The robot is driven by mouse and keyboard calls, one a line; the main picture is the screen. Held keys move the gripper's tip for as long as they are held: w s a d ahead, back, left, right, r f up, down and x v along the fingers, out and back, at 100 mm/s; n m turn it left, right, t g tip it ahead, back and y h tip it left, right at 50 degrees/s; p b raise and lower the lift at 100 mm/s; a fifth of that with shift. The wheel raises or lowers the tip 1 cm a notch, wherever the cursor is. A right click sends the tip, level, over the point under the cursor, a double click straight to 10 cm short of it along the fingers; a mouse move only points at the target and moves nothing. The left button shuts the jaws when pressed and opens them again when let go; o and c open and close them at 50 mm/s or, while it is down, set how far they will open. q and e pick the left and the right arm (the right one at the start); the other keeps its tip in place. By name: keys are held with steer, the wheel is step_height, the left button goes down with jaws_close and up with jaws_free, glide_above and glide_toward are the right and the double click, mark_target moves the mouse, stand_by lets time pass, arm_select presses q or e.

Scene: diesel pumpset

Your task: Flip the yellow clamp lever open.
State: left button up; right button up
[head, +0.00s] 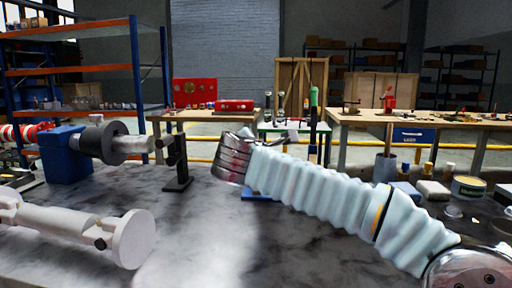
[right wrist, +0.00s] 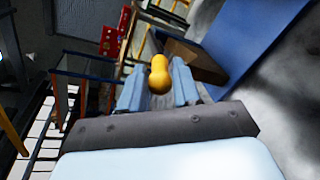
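The yellow clamp lever (right wrist: 159,76) shows in the right wrist view, with its rounded end toward the camera. My right gripper (right wrist: 163,66) has its two blue-grey fingers on either side of the lever. I cannot tell whether they touch it or leave a small gap. In the head view my right arm's pale ribbed sleeve reaches from the lower right to the middle, and the lever is not visible there.
In the right wrist view a brown block (right wrist: 197,62) and a large blue surface (right wrist: 245,38) lie close to the lever. In the head view a blue stand with a grey cylinder (head: 103,143) and a black bracket (head: 177,162) stand at left on the dark mottled table (head: 205,235).

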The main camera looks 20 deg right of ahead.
steer(key=shift+x, duration=1.15)
jaws_close()
